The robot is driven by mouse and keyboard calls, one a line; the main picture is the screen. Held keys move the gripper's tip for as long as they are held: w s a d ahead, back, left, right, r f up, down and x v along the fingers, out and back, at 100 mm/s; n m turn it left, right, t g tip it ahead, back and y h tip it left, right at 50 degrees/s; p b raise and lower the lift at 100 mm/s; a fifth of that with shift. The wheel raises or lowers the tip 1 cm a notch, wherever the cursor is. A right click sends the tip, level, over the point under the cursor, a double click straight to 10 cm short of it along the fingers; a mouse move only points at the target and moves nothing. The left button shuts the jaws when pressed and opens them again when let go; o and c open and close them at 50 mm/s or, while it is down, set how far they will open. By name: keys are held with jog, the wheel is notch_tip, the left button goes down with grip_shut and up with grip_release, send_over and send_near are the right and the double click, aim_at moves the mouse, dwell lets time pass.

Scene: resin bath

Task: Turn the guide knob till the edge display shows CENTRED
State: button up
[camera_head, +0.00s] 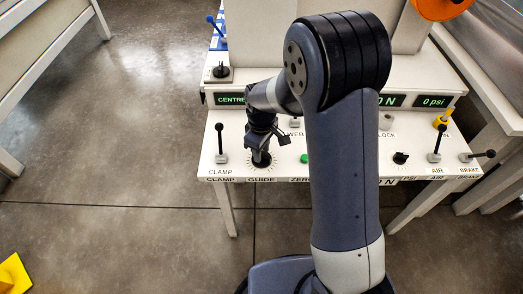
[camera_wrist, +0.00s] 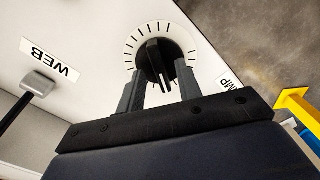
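The guide knob (camera_wrist: 159,62) is black with a raised bar, set in a white dial ring with black tick marks. In the head view its dial ring (camera_head: 262,168) shows above the GUIDE label, with my gripper (camera_head: 261,151) over it. In the wrist view my gripper (camera_wrist: 161,85) has its two fingers apart, one on each side of the knob's bar, with a gap visible. I cannot tell how deep the fingertips reach. The edge display (camera_head: 230,99) shows green letters reading "CENTRE"; my arm hides what follows.
The clamp lever (camera_head: 221,145) stands left of the knob. A green button (camera_head: 304,158), a black knob (camera_head: 400,158), the air lever (camera_head: 436,145) and the brake lever (camera_head: 480,155) lie to the right. Another display (camera_head: 432,101) reads 0 psi. My arm covers the panel's middle.

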notch_tip(320, 180, up, 10)
jog(key=p, duration=0.1)
jog(key=shift+f, duration=0.15)
notch_tip(320, 180, down, 11)
jog(key=shift+r+b, duration=0.1)
jog(key=shift+b, duration=0.55)
jog(key=shift+r, duration=0.15)
